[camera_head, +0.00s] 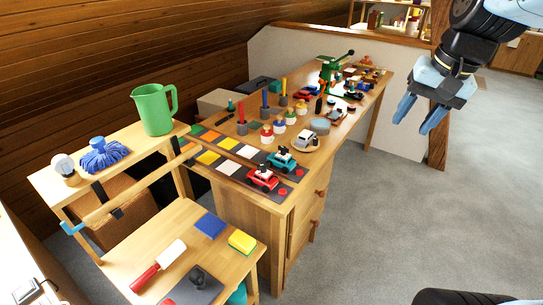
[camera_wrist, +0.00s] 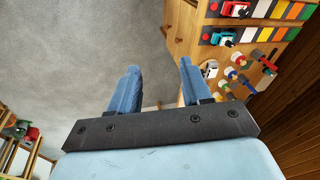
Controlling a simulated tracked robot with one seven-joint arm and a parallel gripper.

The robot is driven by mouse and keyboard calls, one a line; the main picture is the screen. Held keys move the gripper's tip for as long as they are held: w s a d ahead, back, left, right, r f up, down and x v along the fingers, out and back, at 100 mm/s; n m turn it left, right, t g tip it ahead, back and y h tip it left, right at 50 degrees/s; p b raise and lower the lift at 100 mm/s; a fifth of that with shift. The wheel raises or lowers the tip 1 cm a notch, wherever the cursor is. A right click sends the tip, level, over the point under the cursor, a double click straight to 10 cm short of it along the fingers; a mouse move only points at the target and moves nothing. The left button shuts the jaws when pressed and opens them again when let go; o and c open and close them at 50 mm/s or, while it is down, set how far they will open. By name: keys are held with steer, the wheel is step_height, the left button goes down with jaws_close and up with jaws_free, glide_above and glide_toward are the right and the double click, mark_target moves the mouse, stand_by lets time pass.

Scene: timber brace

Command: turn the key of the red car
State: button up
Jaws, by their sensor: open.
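The red car (camera_head: 262,179) sits on the near end of the wooden workbench, on a dark strip with coloured squares. It also shows at the top of the wrist view (camera_wrist: 235,9). A key on it is too small to make out; a small red round piece (camera_head: 283,191) lies beside it on the strip. My gripper (camera_head: 419,115) is open and empty, high over the floor to the right of the bench, well apart from the car. Its two blue fingers (camera_wrist: 160,66) point over bare carpet in the wrist view.
A teal car (camera_head: 282,158) stands just behind the red one, with a grey car (camera_head: 307,141) beyond. The workbench (camera_head: 262,203) carries several more toys. A stand with a green jug (camera_head: 154,108) is at left. The carpet (camera_head: 400,220) to the right is clear.

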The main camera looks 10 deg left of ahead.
steer(key=w+a+f+m+g+y, duration=0.6)
steer(key=w+a+f+g, duration=0.2)
steer(key=w+a+f, duration=1.05)
steer(key=m+g+y, duration=0.2)
steer(key=m+y, duration=0.1)
glide_toward(265, 164)
steer(key=x, duration=1)
steer(key=shift+s+a+f, duration=0.1)
steer(key=shift+s+a, duration=0.15)
steer(key=shift+c, duration=0.4)
